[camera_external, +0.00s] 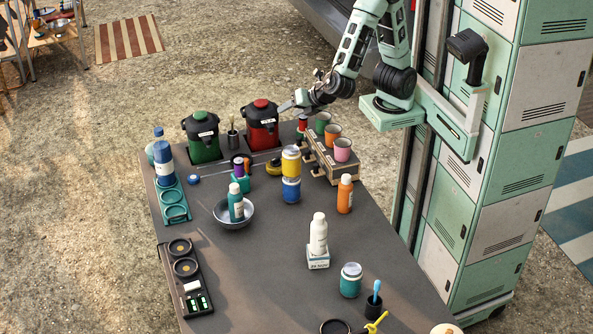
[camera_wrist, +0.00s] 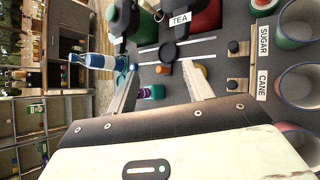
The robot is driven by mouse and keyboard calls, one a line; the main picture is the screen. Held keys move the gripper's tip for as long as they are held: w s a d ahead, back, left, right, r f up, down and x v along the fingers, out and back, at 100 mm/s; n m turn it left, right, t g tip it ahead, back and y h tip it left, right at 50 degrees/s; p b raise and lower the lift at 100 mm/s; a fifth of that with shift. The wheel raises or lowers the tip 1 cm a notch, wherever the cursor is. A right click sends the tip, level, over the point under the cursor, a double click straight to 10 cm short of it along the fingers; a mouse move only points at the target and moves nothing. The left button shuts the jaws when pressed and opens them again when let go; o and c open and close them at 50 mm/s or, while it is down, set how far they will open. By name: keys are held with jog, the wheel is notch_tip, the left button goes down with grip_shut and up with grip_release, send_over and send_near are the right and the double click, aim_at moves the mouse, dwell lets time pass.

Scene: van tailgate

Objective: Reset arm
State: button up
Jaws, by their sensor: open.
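My gripper (camera_external: 290,106) is at the far end of the dark tailgate table (camera_external: 270,262), raised beside the red urn (camera_external: 262,128) and near the crate of cups (camera_external: 325,160). Its two fingers stand apart in the wrist view (camera_wrist: 159,66), with nothing held between them. Beyond them the wrist view shows the table top with small items, and the red urn with a "TEA" label (camera_wrist: 205,16) at the top. My arm reaches down from the upper right in the external view. I cannot tell the exact gap between the gripper and the urn.
A green urn (camera_external: 204,140) stands left of the red one. Stacked yellow and blue jars (camera_external: 291,160), an orange bottle (camera_external: 345,195), a steel bowl (camera_external: 220,222) and a white bottle (camera_external: 318,232) stand on the table. Lockers (camera_external: 510,150) rise at the right. The air above the table is open.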

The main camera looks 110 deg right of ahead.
jog(key=s+a+r+m+g+y+p, duration=0.2)
jog(key=s+a+m+p, duration=0.1)
jog(key=s+a, duration=0.2)
jog(key=s+a+r+m+g+y+p, duration=0.2)
jog(key=s+a+r+m+y+p, duration=0.1)
jog(key=s, duration=0.6)
jog(key=s+a+r+m+g+y+p, duration=0.2)
jog(key=s+a+m+y+p, duration=0.1)
jog(key=s+a, duration=0.4)
jog(key=shift+a+r+m, duration=0.2)
jog(key=shift+r+m, duration=0.15)
jog(key=shift+m, duration=0.45)
